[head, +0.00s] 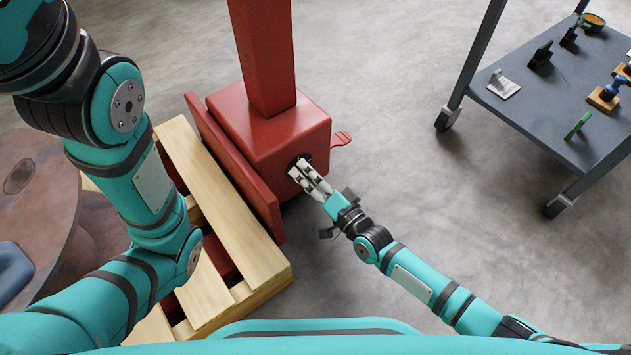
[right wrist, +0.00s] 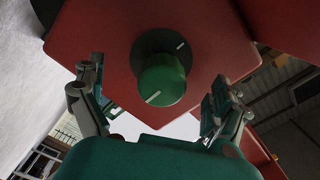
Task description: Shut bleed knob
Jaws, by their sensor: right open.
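The bleed knob (right wrist: 163,78) is a green round knob with a white mark, on a dark round plate on a red block (right wrist: 95,30). A second white mark shows on the plate, apart from the knob's mark. In the head view the knob is mostly hidden by my right gripper (head: 302,174) at the face of the red block (head: 255,130). My right gripper is open, its fingers on either side of the knob in the right wrist view, with gaps showing. Whether they touch it cannot be told. My left gripper is out of view.
A red post (head: 263,50) rises from the block. A wooden pallet (head: 262,275) and a rusty reel (head: 35,215) are at left. A grey wheeled cart (head: 545,120) with small items stands at right. The concrete floor between is clear.

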